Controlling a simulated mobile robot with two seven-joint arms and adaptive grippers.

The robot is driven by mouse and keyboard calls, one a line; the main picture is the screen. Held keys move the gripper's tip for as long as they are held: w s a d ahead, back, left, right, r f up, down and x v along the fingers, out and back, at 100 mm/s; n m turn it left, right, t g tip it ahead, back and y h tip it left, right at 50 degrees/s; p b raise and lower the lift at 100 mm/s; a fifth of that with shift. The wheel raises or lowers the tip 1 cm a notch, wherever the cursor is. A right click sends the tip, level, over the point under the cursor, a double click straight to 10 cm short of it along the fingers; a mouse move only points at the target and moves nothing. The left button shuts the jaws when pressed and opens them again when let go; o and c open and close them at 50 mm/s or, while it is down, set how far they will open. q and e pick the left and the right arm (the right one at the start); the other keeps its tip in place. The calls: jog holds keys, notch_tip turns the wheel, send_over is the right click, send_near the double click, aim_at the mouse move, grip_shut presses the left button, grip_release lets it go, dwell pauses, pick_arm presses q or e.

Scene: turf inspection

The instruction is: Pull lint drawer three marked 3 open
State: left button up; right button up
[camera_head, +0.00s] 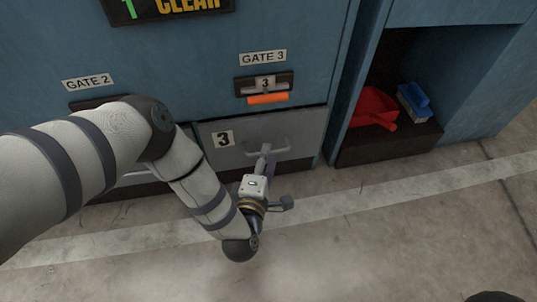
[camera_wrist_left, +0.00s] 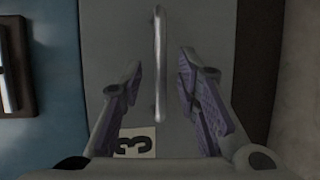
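The grey lint drawer (camera_head: 305,130) marked with a black 3 on a white label (camera_head: 223,139) sits low in the blue cabinet, its front flush with it. A bar handle (camera_head: 285,147) spans the middle of its front. My left gripper (camera_head: 268,160) is at the handle in the head view. In the left wrist view the two purple-padded fingers (camera_wrist_left: 162,85) are spread apart, with the pale handle (camera_wrist_left: 160,60) between them and a gap on each side. The 3 label (camera_wrist_left: 134,143) shows there near the bottom.
Above the drawer is the GATE 3 plate (camera_head: 263,57) with a slot marked 3 and an orange tag (camera_head: 268,99). On the right, an open cubby holds a red dustpan (camera_head: 375,107) and a blue brush (camera_head: 414,101). The concrete floor (camera_head: 350,240) in front is clear.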

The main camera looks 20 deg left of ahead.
pick_arm(q)
jog(key=shift+b+x, duration=0.35)
jog(key=shift+x, duration=0.9)
grip_shut()
jog(key=shift+s, duration=0.1)
